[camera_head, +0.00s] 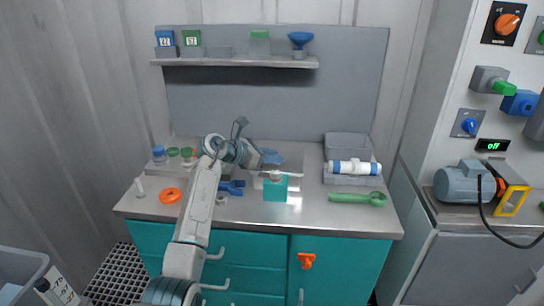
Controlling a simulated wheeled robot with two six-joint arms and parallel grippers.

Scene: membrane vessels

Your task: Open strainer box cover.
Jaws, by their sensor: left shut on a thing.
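A small teal box (275,190) stands near the middle of the steel workbench, with a pale, round part on its top. A flat pale metal piece shows just behind it. I cannot tell for sure which thing is the strainer box cover. My left arm reaches in over the front of the bench. The contact is small and partly hidden by the gripper. My right gripper is not in view.
A green spoon-like tool (358,198) lies on the right. A white-and-blue cylinder (354,168) rests across a grey bin. An orange ring (170,195) and small capped jars (173,152) are on the left. A shelf (235,62) hangs behind.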

